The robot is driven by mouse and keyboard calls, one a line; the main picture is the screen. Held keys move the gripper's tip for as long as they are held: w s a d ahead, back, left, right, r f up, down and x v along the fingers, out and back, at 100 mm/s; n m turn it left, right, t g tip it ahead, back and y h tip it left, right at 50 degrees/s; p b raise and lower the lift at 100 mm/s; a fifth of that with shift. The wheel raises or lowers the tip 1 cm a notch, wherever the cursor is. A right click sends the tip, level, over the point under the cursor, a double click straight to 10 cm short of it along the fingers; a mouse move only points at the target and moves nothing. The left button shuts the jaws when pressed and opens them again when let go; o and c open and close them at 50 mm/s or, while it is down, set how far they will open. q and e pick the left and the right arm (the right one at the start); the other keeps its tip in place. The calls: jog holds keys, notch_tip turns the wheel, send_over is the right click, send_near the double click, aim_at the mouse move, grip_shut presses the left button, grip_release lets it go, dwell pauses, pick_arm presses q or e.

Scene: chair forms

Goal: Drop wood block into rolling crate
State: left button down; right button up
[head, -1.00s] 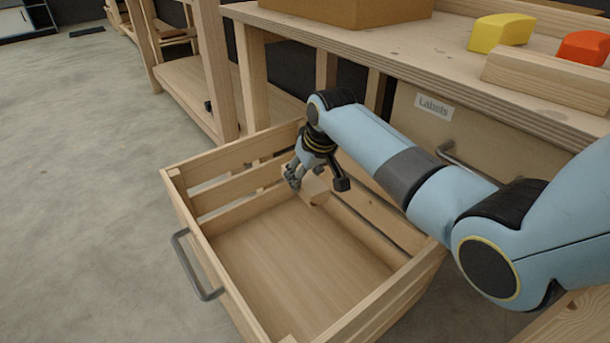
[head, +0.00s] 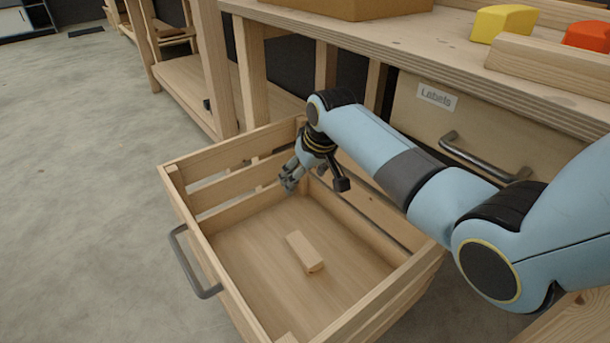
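The wood block (head: 305,252) is a small pale bar lying on the floor of the rolling crate, near its middle. The rolling crate (head: 193,233) is a slatted wooden box with a metal handle on its left side; it stands on the floor beside the workbench. My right gripper (head: 313,182) hangs over the back part of the crate, above and behind the block and apart from it. Its fingers are spread and nothing is between them. My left gripper is not in the head view.
A yellow block (head: 503,23) and an orange block (head: 588,37) are on top. The concrete floor at left is clear.

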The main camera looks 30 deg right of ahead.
jog(key=v, duration=1.2)
dwell(0.3)
